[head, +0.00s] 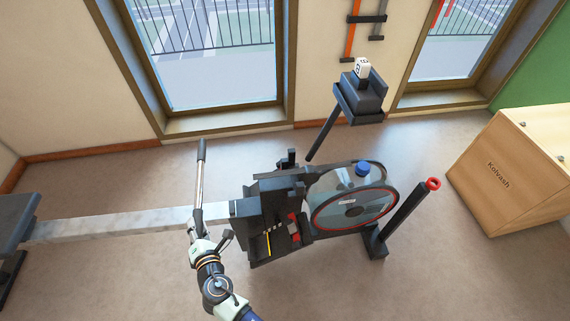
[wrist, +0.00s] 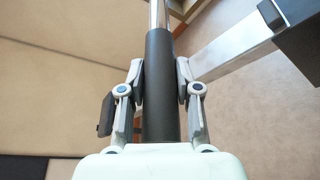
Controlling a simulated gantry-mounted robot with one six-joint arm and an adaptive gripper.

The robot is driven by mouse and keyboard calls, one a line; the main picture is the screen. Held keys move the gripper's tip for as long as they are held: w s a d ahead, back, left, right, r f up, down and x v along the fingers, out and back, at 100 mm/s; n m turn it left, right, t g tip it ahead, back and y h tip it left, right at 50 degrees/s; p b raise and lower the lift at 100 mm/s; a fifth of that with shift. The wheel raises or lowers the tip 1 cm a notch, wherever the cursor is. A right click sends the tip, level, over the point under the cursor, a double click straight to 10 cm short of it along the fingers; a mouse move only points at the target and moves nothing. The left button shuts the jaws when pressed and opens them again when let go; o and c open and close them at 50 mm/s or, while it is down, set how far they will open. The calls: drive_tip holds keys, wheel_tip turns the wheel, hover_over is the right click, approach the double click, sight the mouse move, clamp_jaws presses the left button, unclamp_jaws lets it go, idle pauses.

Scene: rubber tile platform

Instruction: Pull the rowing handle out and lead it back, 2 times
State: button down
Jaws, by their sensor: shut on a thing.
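The rowing handle (head: 199,184) is a bar with a silver middle and dark grips. It lies crosswise over the rail (head: 120,224), just left of the machine's black front housing (head: 262,205). My gripper (head: 194,232) is at the handle's near end in the head view. In the wrist view my gripper (wrist: 160,78) is shut around the dark grip (wrist: 159,110), one finger on each side, and the silver middle runs on ahead. I cannot make out a cord between handle and housing. The round flywheel (head: 335,207) stands right of the housing.
The dark seat (head: 15,222) is at the rail's left end. A stand with a die (head: 362,67) is behind, and a wooden crate (head: 510,180) at the right. Floor beside the rail is clear.

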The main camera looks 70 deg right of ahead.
drive_tip(key=s+d+p, duration=0.2)
drive_tip(key=s+d, duration=0.2)
drive_tip(key=s, duration=0.2)
drive_tip(key=shift+s, duration=0.15)
drive_tip(key=shift+f+p, duration=0.1)
drive_tip(key=shift+p, duration=0.2)
drive_tip(key=s+d+p, duration=0.4)
drive_tip(key=s+d, duration=0.2)
drive_tip(key=s, duration=0.4)
drive_tip(key=shift+d, duration=0.35)
drive_tip(key=s+d+p, duration=0.4)
drive_tip(key=s+d, duration=0.1)
drive_tip(key=s, duration=0.3)
drive_tip(key=shift+s+d, duration=0.3)
drive_tip(key=shift+d, duration=0.05)
drive_tip(key=c, duration=0.8)
unclamp_jaws()
drive_tip(key=shift+w, duration=0.1)
